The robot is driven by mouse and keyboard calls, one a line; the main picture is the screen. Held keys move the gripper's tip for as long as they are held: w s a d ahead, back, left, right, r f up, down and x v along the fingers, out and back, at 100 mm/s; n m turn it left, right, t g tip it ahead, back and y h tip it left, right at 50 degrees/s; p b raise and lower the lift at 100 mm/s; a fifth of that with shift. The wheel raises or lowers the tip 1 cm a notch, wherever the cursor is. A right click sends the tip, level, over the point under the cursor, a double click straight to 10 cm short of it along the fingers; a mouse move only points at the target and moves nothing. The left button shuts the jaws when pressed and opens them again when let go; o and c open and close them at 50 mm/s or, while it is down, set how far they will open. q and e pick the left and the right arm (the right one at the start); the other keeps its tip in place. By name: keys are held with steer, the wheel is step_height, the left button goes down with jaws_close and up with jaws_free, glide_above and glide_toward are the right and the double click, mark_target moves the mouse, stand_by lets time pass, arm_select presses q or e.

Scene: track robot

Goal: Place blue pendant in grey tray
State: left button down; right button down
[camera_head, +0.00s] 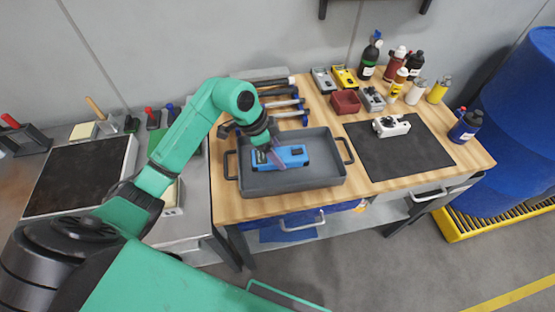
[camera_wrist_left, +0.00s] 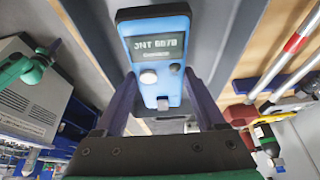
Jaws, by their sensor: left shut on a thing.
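The blue pendant (camera_head: 292,156) is a blue box-shaped device with a dark display and knobs. It is inside the outline of the grey tray (camera_head: 300,183) in the head view; I cannot tell whether it rests on the tray floor. My left gripper (camera_head: 272,158) is shut on the pendant's left end, reaching down over the tray. In the left wrist view the pendant (camera_wrist_left: 155,50) lies between the two fingers of the left gripper (camera_wrist_left: 162,100), with its display facing the camera. The tray (camera_wrist_left: 225,40) shows behind it. My right gripper is not in view.
The tray stands on a wooden bench (camera_head: 375,195). A dark mat (camera_head: 400,160) with a white device (camera_head: 390,126) is to its right. Several hammers (camera_head: 285,103) lie behind the tray. Bottles, small boxes and a red bin (camera_head: 345,102) stand at the back right. A blue barrel (camera_head: 520,110) is far right.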

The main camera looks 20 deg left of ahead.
arm_select(q)
step_height(320, 180, down, 4)
steer(key=shift+s+f, duration=0.1)
jaws_free()
steer(key=shift+f, duration=0.1)
steer(key=b+v, duration=0.1)
steer(key=v, duration=1.1)
